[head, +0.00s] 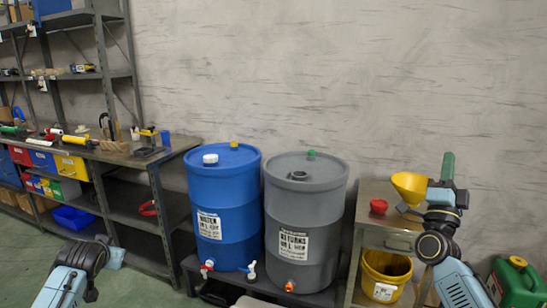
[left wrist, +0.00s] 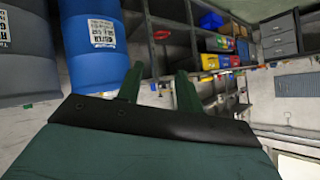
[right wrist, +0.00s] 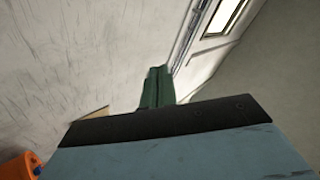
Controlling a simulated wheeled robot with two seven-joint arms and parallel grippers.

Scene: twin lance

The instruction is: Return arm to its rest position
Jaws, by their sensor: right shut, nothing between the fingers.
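My right gripper (head: 447,165) is raised at the right of the head view, fingers pointing up, in front of the grey wall. Its green fingers are pressed together with nothing between them, as the right wrist view (right wrist: 158,87) also shows. My left arm (head: 75,268) comes in low at the left of the head view; I cannot make out its fingers there. In the left wrist view my left gripper (left wrist: 158,90) has its two green fingers apart, with nothing between them.
A blue barrel (head: 222,190) and a grey barrel (head: 305,215) stand on a low rack. A yellow funnel (head: 409,186) shows beside my right wrist, above a metal cabinet (head: 377,213). A yellow bucket (head: 385,275) and green can (head: 517,282) are below. Shelving (head: 172,151) stands left.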

